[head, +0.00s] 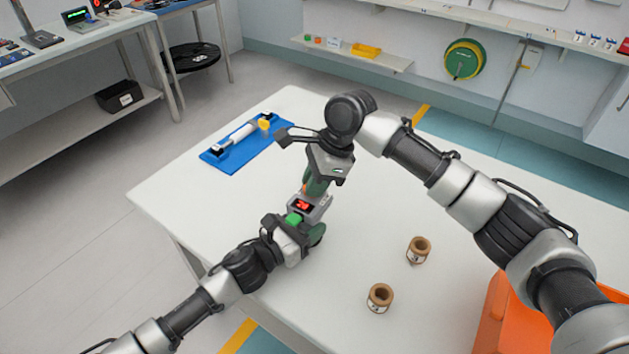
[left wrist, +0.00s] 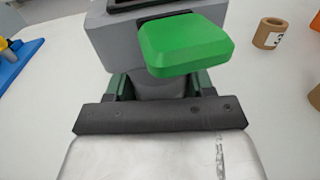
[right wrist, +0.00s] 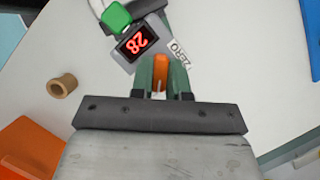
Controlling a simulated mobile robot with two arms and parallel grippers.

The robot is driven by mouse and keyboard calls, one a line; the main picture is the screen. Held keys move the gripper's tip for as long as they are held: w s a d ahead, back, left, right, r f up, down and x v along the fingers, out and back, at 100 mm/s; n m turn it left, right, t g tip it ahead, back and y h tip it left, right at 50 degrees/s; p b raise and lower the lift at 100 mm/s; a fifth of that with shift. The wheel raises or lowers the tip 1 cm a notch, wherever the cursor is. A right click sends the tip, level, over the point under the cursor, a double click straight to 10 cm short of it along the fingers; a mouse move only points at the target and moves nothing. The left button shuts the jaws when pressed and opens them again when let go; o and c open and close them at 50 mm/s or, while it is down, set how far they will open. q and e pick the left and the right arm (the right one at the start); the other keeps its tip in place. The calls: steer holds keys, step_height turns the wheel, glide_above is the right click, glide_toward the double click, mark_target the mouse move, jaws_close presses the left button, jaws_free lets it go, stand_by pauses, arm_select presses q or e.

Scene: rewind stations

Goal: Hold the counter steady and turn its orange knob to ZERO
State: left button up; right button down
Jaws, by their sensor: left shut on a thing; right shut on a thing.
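The counter (head: 322,203) is a small grey box on the white table, with a red lit display and a green button (head: 294,218). In the right wrist view the display (right wrist: 138,42) shows 28, seen upside down, beside a ZERO label (right wrist: 178,54). My left gripper (head: 300,240) is shut on the grey body of the counter (left wrist: 112,40), below the green button. My right gripper (head: 318,184) comes from above and is shut on the orange knob (right wrist: 160,66), one green finger on each side. The gripper mostly hides the knob in the head view.
Two brown rings (head: 380,297) (head: 418,250) stand on the table to the right of the counter. A blue board (head: 238,150) with a white roller lies at the far left. An orange bin (head: 500,315) is at the right edge.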

steer(key=shift+n, duration=0.3)
steer(key=n+g, duration=0.1)
steer(key=n, duration=0.3)
steer(key=shift+w+g+h, duration=0.1)
steer(key=shift+g+h, duration=0.3)
steer(key=n+g+h, duration=0.1)
steer(key=n, duration=0.3)
steer(key=shift+a+n, duration=0.1)
steer(key=shift+n, duration=0.3)
steer(key=n+h, duration=0.1)
steer(key=n, duration=0.1)
steer(key=n+h, duration=0.1)
steer(key=n, duration=0.1)
steer(key=shift+w+n+g, duration=0.1)
steer(key=shift+n+g, duration=0.2)
steer(key=shift+a+n+h, duration=0.1)
steer(key=shift+n+h, duration=0.6)
steer(key=shift+n, duration=1.2)
steer(key=c, duration=1.1)
jaws_free()
